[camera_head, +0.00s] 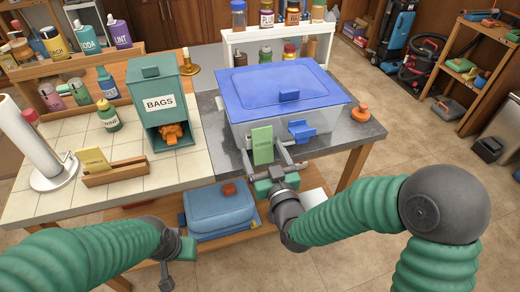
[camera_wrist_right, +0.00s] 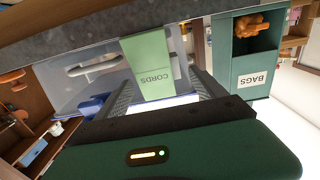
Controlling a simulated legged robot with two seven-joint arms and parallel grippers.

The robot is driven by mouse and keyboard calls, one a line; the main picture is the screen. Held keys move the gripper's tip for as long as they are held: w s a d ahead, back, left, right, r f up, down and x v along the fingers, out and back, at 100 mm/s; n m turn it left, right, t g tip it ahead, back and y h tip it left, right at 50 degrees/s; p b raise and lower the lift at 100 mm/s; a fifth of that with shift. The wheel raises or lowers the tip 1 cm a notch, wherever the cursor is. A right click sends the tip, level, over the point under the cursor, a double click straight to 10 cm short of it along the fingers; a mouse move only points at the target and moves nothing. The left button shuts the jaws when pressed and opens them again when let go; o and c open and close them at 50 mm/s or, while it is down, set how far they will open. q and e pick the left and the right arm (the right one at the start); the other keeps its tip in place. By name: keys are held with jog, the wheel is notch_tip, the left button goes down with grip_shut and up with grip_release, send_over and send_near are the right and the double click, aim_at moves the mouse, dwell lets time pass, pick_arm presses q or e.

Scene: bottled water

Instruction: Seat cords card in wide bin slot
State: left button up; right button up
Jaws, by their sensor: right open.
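The green cords card (camera_head: 262,146) stands upright against the front of the clear wide bin (camera_head: 240,130), left of its blue latch (camera_head: 301,131). In the right wrist view the card (camera_wrist_right: 148,65) reads CORDS, upside down. My right gripper (camera_head: 264,160) is open, with its fingers on either side of the card's lower part; gaps show beside the card. The slot itself is hidden, so how deep the card sits cannot be told. My left gripper (camera_head: 177,262) is low at the front left, away from the bin; its jaws are unclear.
The bin has a blue lid (camera_head: 270,85) and stands on a grey table (camera_head: 355,133). A green BAGS box (camera_head: 158,75) is to its left. A wooden holder (camera_head: 115,173) with another card (camera_head: 94,159) lies on the tiled counter. An orange knob (camera_head: 361,112) sits right of the bin.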

jog(key=shift+w+a, duration=0.25)
jog(key=shift+w, duration=0.4)
jog(key=shift+w+d, duration=0.15)
jog(key=shift+d, duration=0.65)
jog(key=shift+c, duration=1.4)
jog(key=shift+a, duration=0.5)
jog(key=c, duration=1)
jog(key=shift+c, duration=0.6)
pick_arm(q)
jog(key=shift+d+r, duration=0.1)
jog(key=shift+d, duration=0.25)
pick_arm(e)
jog(key=shift+d, duration=0.25)
